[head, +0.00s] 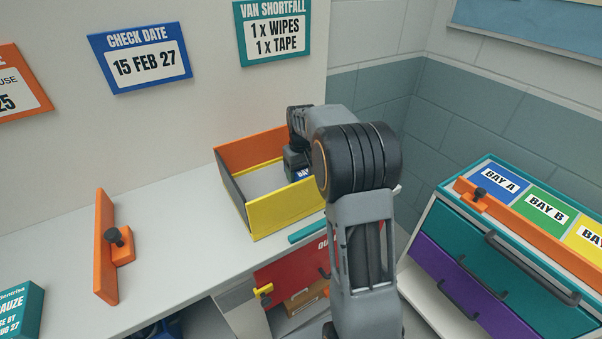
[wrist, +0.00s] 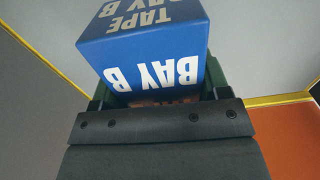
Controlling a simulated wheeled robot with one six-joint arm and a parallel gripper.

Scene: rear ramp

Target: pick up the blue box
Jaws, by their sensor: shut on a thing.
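The blue box (wrist: 150,55) fills the middle of the wrist view, with white lettering "TAPE" and "BAY B" upside down on its faces. My gripper (wrist: 155,100) is shut on it, with green finger parts at its sides. In the head view a small part of the blue box (head: 303,174) shows beside my gripper (head: 296,160). It is at the right end of the open bin (head: 283,213) with yellow, orange and dark walls. My arm hides most of the box, and I cannot tell whether it touches the bin floor.
The bin stands on a grey counter (head: 160,275). An orange upright panel (head: 104,248) with a black knob stands left of it. A teal box (head: 20,308) is at the lower left. At right is a drawer unit (head: 500,260) with bay labels on top.

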